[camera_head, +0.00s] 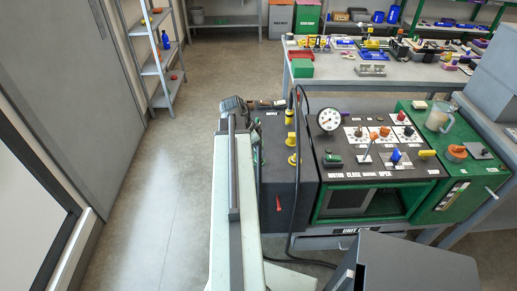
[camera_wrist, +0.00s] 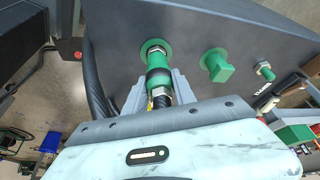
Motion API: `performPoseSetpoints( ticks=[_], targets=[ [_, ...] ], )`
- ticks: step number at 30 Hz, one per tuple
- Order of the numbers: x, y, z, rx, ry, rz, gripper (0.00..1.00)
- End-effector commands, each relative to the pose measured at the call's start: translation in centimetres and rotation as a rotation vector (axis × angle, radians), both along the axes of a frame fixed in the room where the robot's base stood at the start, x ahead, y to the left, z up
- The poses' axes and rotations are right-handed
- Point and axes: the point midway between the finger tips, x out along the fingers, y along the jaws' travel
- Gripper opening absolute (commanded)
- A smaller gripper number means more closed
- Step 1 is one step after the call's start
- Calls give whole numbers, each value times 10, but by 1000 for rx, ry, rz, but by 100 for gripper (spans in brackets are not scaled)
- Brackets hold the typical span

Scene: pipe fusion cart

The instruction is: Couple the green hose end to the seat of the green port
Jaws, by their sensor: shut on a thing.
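In the wrist view my gripper (camera_wrist: 158,82) is shut on the green hose end (camera_wrist: 157,62), which has a dark band and a metal collar below it. The hose end points at the green-ringed port (camera_wrist: 146,46) on the dark panel and overlaps its ring. I cannot tell whether it is fully on the seat. In the head view my arm reaches forward to the left side of the cart, and its wrist (camera_head: 233,104) is there. The jaws and the hose end are not clear in that view.
A square green fitting (camera_wrist: 217,65) and a smaller green and metal fitting (camera_wrist: 265,70) stand right of the port. A black hose (camera_wrist: 96,85) curves at left. The cart's console (camera_head: 375,150) holds a gauge (camera_head: 330,119) and levers. Open floor (camera_head: 170,190) lies left.

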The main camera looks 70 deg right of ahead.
Motion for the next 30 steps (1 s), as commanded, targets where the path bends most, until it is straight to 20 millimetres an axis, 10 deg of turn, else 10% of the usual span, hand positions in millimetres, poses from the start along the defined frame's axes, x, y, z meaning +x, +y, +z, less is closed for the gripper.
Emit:
performPoseSetpoints(
  ticks=[6, 7, 9, 20, 30],
  targets=[
    [0, 0, -7, 0, 0, 0, 0],
    [0, 0, -5, 0, 0, 0, 40],
    [0, 0, -5, 0, 0, 0, 57],
    [0, 0, -2, 0, 0, 0, 57],
    [13, 13, 48, 0, 0, 2, 57]
  ],
)
